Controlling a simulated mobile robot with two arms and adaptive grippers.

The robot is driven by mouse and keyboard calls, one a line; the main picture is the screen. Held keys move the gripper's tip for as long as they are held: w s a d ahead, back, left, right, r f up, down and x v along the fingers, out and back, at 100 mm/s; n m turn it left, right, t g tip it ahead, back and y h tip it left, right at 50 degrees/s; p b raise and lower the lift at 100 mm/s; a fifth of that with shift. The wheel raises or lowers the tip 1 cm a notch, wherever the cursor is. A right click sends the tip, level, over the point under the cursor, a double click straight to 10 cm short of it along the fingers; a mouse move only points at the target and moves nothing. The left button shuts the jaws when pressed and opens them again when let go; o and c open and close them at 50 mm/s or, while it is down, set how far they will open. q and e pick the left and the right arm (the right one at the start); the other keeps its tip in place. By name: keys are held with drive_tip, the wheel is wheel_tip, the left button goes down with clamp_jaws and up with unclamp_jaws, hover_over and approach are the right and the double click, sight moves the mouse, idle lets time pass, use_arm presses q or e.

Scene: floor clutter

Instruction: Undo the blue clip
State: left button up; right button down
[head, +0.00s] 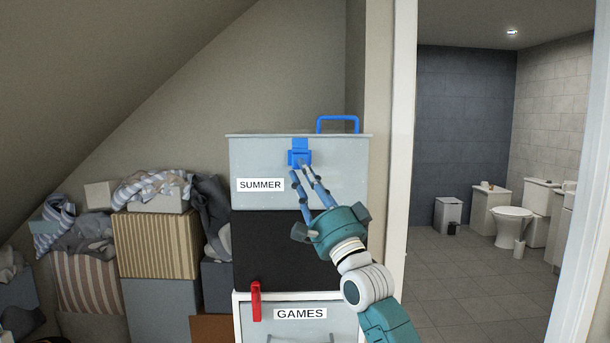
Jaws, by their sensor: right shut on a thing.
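The blue clip (299,145) sits at the top front edge of a grey box (338,185) labelled SUMMER. My right gripper (301,172) reaches up from the lower right, with its fingertips at the clip's lower part. It is shut on the clip. The clip's lower end is partly hidden by the fingers. The box's lid (250,136) lies flat on top, with a blue handle (338,119) above it. My left gripper is not in view.
The SUMMER box stands on a black box (265,245), above a GAMES box (345,327) with a red clip (256,301). Clothes and boxes, including a striped box (155,247), crowd the left. A doorway at right opens onto a bathroom with clear tiled floor (460,280).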

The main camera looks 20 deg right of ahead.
drive_tip(key=shift+w+f, duration=0.35)
drive_tip(key=shift+f, duration=0.25)
drive_tip(key=c, duration=1.8)
unclamp_jaws()
drive_tip(key=shift+o, duration=1.1)
drive_tip(key=shift+w+d+f, duration=0.1)
drive_tip(key=shift+w+d, duration=0.05)
drive_tip(key=shift+w, duration=0.1)
drive_tip(key=shift+s, duration=0.1)
